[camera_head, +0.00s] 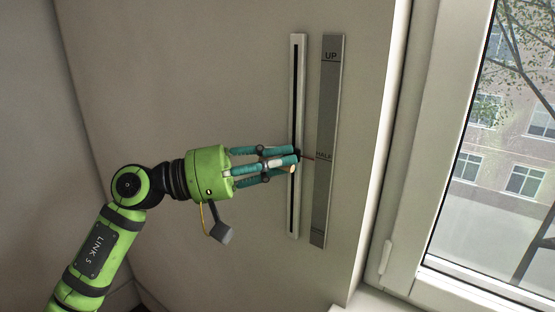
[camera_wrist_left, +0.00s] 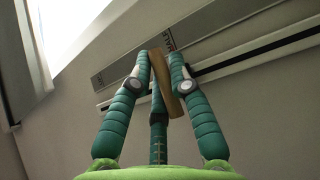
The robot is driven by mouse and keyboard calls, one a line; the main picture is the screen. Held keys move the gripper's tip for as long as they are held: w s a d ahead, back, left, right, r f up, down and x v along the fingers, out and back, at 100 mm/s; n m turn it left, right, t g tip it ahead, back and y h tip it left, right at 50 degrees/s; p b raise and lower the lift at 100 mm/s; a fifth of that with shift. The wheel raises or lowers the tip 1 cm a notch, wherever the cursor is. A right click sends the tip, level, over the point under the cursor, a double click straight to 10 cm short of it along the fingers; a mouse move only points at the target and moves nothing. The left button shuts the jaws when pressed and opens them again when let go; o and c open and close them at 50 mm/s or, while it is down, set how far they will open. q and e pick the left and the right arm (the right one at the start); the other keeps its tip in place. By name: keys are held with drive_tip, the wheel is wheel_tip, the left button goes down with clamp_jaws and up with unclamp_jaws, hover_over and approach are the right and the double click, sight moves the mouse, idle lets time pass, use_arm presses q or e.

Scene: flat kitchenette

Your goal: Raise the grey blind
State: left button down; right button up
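A white slider track (camera_head: 294,215) with a dark slot runs up the wall, beside a grey scale plate (camera_head: 327,110) marked UP at the top and HALF near the middle. My left gripper (camera_head: 293,160) is at the track, level with the HALF mark. In the left wrist view, its fingers close around a tan wooden handle (camera_wrist_left: 163,82); the track (camera_wrist_left: 270,58) lies behind. A thin reddish pointer (camera_head: 308,157) sticks out from the fingertips towards HALF. The grey blind itself is not seen. My right gripper is not in view.
A white-framed window (camera_head: 440,150) stands at the right, with its glass uncovered where it shows and a building beyond. A window handle (camera_head: 386,256) sits low on the frame. The wall above and below the gripper along the track is clear.

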use_arm(q)
drive_tip(key=shift+r, duration=0.1)
drive_tip(key=shift+a+r, duration=0.15)
drive_tip(key=shift+r, duration=7.7)
drive_tip(key=c, duration=1.2)
unclamp_jaws()
drive_tip(key=shift+c, duration=0.2)
drive_tip(key=shift+o, duration=0.6)
drive_tip(key=shift+f, duration=0.1)
drive_tip(key=s+a+f, duration=0.1)
drive_tip(key=a, duration=1)
drive_tip(key=shift+s+a+f, duration=0.3)
drive_tip(key=shift+s+f, duration=0.05)
